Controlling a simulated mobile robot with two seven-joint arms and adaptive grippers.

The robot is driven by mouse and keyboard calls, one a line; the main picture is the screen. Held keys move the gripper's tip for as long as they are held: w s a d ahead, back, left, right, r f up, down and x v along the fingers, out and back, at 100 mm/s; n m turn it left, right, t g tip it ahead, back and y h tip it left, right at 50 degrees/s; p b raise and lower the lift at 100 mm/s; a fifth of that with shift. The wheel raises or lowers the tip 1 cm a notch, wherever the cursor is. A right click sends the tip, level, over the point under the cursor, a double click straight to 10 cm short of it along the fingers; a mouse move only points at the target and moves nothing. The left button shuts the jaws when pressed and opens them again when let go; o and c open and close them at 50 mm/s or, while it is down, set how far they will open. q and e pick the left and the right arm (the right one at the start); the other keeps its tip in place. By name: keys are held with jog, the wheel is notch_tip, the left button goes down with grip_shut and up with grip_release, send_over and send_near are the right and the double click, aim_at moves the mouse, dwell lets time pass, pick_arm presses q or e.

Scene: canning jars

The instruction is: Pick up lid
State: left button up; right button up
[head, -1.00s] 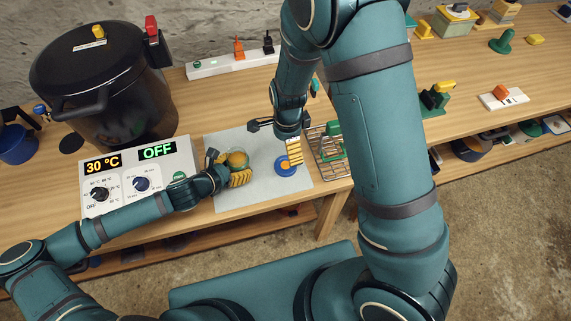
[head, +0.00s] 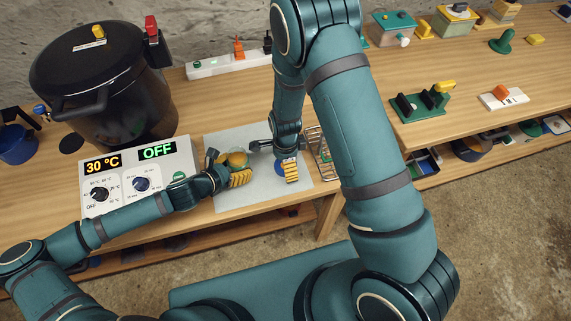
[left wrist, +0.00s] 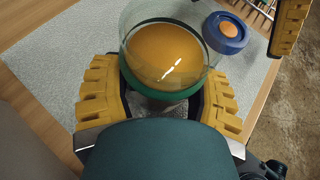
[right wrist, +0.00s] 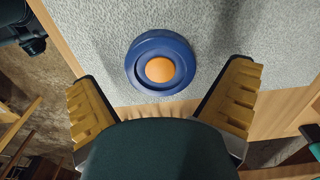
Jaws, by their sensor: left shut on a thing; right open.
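The lid (right wrist: 161,62) is a blue disc with an orange centre, lying on the grey mat (right wrist: 90,20). It also shows in the left wrist view (left wrist: 226,32), beside the jar. My right gripper (right wrist: 163,95) is open, with the lid ahead of its fingertips and roughly centred between them. In the head view my right gripper (head: 275,160) covers most of the lid. My left gripper (left wrist: 160,85) is shut on a glass jar (left wrist: 165,55) with orange contents and a green base, standing on the mat.
A wire rack (head: 318,150) stands just right of the mat. A control box (head: 140,175) reading 30 °C and OFF is left of the mat, with a large black pot (head: 105,85) behind it. The mat's front part is clear.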

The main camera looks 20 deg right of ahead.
jog(key=shift+f, duration=0.7)
jog(key=c, duration=0.9)
jog(key=shift+o, duration=0.2)
jog(key=r, duration=0.9)
jog(key=shift+w+a+r, duration=0.1)
jog(key=shift+a+r, duration=0.1)
jog(key=shift+r, duration=0.1)
jog(key=w+a+r, duration=0.2)
jog(key=a+r, duration=0.3)
jog(key=a, duration=0.8)
jog(key=shift+w+a+f, duration=0.1)
jog(key=shift+w+f, duration=0.05)
jog(key=shift+f, duration=1.8)
